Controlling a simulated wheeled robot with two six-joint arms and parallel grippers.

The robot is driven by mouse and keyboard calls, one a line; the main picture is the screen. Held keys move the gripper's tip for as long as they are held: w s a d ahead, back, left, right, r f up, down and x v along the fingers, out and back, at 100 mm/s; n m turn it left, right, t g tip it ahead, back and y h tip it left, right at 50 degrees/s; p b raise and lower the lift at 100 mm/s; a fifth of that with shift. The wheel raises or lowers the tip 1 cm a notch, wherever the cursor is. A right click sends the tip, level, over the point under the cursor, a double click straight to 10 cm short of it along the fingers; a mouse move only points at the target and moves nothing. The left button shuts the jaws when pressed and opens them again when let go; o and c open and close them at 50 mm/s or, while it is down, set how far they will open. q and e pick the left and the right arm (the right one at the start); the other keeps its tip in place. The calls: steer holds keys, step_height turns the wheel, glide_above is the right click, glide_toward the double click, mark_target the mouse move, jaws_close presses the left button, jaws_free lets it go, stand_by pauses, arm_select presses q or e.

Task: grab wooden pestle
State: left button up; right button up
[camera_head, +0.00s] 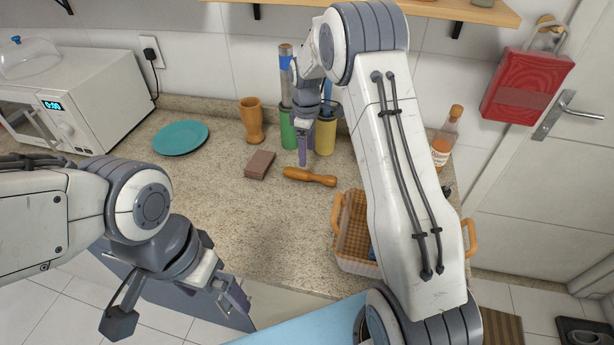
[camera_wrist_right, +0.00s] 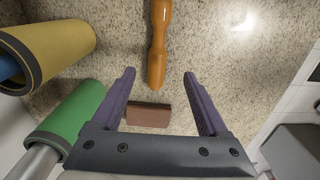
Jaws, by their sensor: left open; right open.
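The wooden pestle (camera_head: 310,177) lies on the speckled stone counter, just in front of my right gripper in the head view. My right gripper (camera_head: 304,158) hangs above the counter behind the pestle, pointing down. In the right wrist view the right gripper (camera_wrist_right: 160,88) is open and empty, and one end of the pestle (camera_wrist_right: 158,45) shows just beyond and between its fingertips; the far end is cut off by the frame. My left gripper (camera_head: 232,290) is open and empty, low at the counter's front edge, well away from the pestle.
A brown block (camera_head: 260,164) lies left of the pestle. Green (camera_head: 288,130) and yellow (camera_head: 325,136) cylinders and a wooden mortar (camera_head: 252,120) stand behind. A wicker basket (camera_head: 352,225) and a bottle (camera_head: 446,140) are right. A teal plate (camera_head: 180,137) lies left. The front left counter is clear.

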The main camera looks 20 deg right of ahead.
mark_target(308, 172)
step_height(308, 172, down, 4)
steer(key=shift+p, duration=0.4)
steer(key=shift+f, duration=0.3)
steer(key=f, duration=0.1)
steer(key=f+p, duration=0.2)
steer(key=shift+w+d+f, duration=0.1)
steer(key=shift+d+f, duration=0.15)
steer(key=shift+f, duration=0.5)
jaws_close()
